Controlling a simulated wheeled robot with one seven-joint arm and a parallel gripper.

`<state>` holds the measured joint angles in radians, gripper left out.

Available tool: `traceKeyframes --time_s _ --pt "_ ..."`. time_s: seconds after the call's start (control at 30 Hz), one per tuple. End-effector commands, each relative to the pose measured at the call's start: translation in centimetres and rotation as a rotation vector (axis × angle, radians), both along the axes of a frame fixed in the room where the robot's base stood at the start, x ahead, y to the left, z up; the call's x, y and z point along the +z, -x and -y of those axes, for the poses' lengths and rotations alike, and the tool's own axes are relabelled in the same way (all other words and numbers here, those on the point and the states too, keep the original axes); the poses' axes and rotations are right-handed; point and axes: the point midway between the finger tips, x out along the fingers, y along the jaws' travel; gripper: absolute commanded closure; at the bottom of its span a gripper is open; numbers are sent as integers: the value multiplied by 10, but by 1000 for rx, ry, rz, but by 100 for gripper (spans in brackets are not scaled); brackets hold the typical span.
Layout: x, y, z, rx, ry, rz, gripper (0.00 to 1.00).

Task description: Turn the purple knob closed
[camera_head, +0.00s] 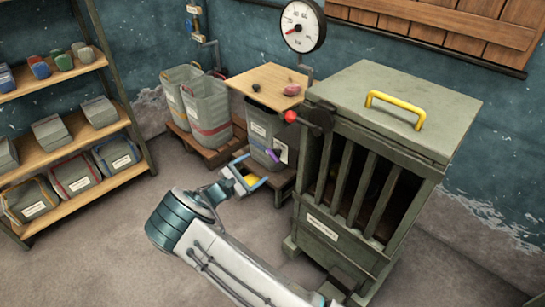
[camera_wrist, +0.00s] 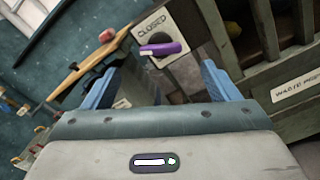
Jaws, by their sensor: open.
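The purple knob (camera_wrist: 168,48) is a short bar on a dark round base, mounted on a pale plate (camera_wrist: 155,26) marked CLOSED. In the wrist view its white-tipped end points left, not toward the word, which is printed above it. In the head view the knob (camera_head: 273,156) shows small, on the front of a grey bin-like housing. My gripper (camera_wrist: 158,75) is open, with its blue fingers spread to either side below the knob and nothing seen between them. In the head view my gripper (camera_head: 248,176) is just in front and left of the knob, apparently not touching it.
A slatted grey cabinet (camera_head: 350,200) with a yellow handle (camera_head: 395,105) stands close on the right. A wooden board (camera_head: 267,84) with small objects lies above the knob. Grey bins (camera_head: 207,115) stand behind left. Shelves (camera_head: 75,140) stand farther left; floor between is clear.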

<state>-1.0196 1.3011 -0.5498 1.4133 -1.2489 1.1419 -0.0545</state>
Motion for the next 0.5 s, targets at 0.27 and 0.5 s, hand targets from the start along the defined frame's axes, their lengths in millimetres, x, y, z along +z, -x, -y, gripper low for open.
traceKeyframes --time_s 0.27,0.5 --pt "-1 -43 44 -4 0 0 18" --pt "-1 -66 66 -1 -1 -1 18"
